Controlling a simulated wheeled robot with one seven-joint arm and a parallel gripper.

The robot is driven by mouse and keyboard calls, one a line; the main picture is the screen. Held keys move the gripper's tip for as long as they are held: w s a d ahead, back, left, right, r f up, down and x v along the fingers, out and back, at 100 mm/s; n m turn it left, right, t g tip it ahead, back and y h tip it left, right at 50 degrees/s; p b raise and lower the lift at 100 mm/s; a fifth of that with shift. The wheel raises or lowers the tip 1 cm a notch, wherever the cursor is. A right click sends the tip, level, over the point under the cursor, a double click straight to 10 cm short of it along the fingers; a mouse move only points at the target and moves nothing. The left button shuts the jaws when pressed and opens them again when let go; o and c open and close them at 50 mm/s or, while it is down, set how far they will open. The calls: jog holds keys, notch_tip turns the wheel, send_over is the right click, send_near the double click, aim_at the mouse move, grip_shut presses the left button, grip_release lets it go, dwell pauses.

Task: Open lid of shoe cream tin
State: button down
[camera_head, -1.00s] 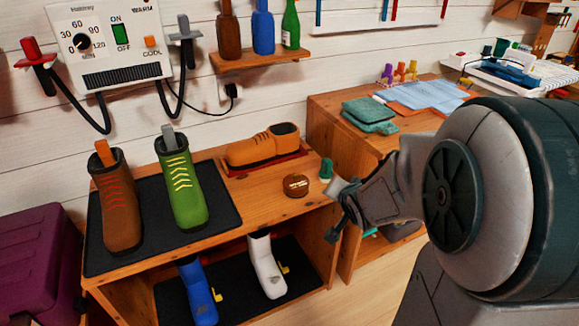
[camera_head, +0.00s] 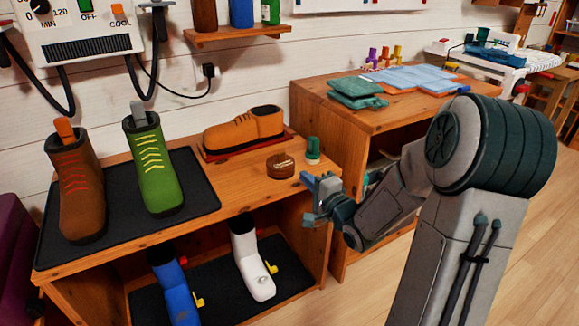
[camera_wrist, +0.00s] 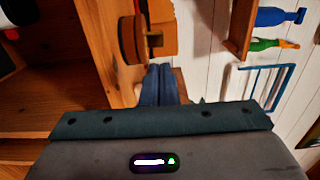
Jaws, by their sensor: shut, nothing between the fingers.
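The shoe cream tin (camera_head: 281,165) is a small round brown tin with light lettering, its lid on. It stands on the wooden bench top (camera_head: 245,187) near the right end, in front of the orange shoe (camera_head: 240,132). My gripper (camera_head: 307,178) is just right of the tin in the head view, its blue-grey fingers together with nothing between them. The fingers look apart from the tin. In the wrist view the closed fingers (camera_wrist: 163,86) point towards the orange shoe (camera_wrist: 150,38).
A green-capped small jar (camera_head: 313,150) stands right behind the tin, close to my gripper. A brown boot (camera_head: 76,190) and a green boot (camera_head: 152,165) stand on a black mat at left. Blue and white boots are on the shelf below. A wooden table (camera_head: 345,125) adjoins at right.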

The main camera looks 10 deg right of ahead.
aim_at(284, 155)
jog(key=b+x, duration=0.3)
jog(key=x, duration=0.6)
jog(key=shift+w+a+f, duration=0.1)
jog(key=shift+w, duration=0.25)
jog(key=shift+r+p, duration=0.25)
jog(key=shift+p, duration=0.1)
